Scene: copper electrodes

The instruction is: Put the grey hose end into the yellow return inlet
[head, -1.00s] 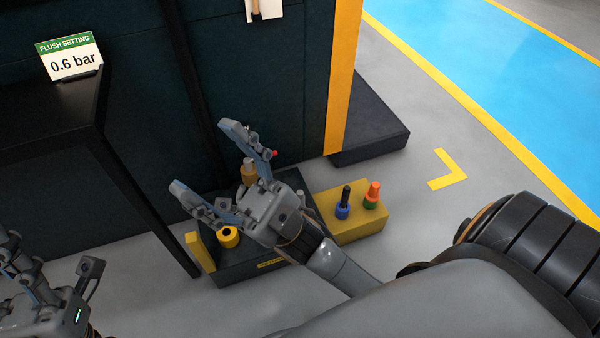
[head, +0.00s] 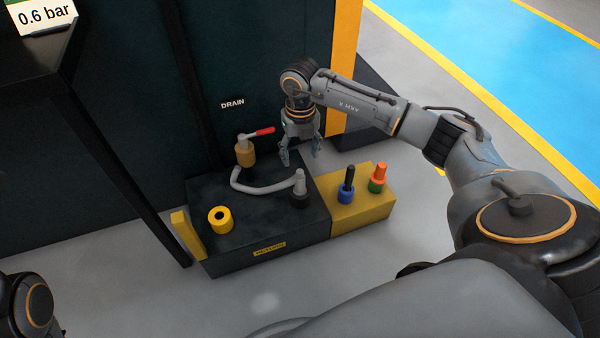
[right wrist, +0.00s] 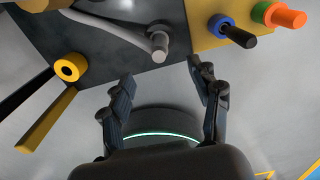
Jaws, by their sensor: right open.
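The grey hose (head: 258,188) curves from the brass drain valve (head: 245,155) to its grey end (head: 300,180), which stands upright in a dark holder on the black box. The yellow return inlet (head: 220,218), a ring with a dark hole, is on the box's left part, with nothing in it. My right gripper (head: 300,160) is open and empty, above and behind the hose end, apart from it. In the right wrist view, the hose end (right wrist: 159,45) appears beyond the open fingers (right wrist: 160,72), and the inlet (right wrist: 68,70) is at the left. My left gripper is out of view.
The valve has a red handle (head: 264,131). A yellow block (head: 355,212) right of the box carries a blue-collared black plug (head: 347,183) and an orange-and-green plug (head: 378,178). A yellow upright plate (head: 187,235) borders the inlet's left. Floor in front is clear.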

